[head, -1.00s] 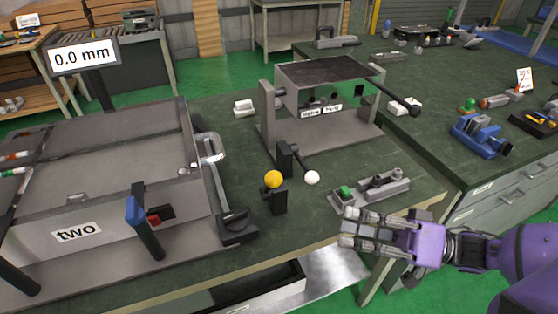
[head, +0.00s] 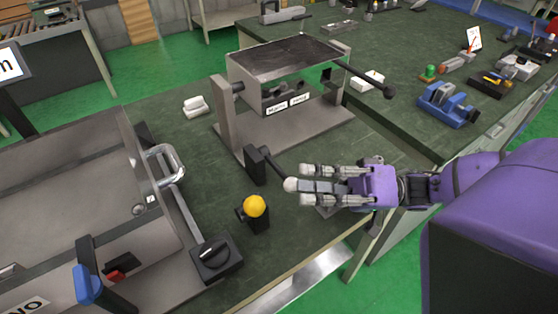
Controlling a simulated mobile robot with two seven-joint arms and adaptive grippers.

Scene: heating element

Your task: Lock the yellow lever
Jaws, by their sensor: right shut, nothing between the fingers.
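The yellow lever is a yellow ball knob (head: 255,206) on a black block (head: 252,222) near the front of the green bench. A second lever with a white ball knob (head: 290,185) stands just behind and to its right, on a black block (head: 256,165). My right gripper (head: 308,185) comes in from the right, with its fingertips at the white knob in the picture; I cannot tell whether they touch it. My left gripper is out of view.
A grey frame with a tilting box (head: 288,75) and a black-knobbed bar stands behind. A black rotary switch (head: 215,256) sits front left of the yellow lever, beside a large metal case (head: 75,195). A small grey fixture is mostly hidden under my right gripper.

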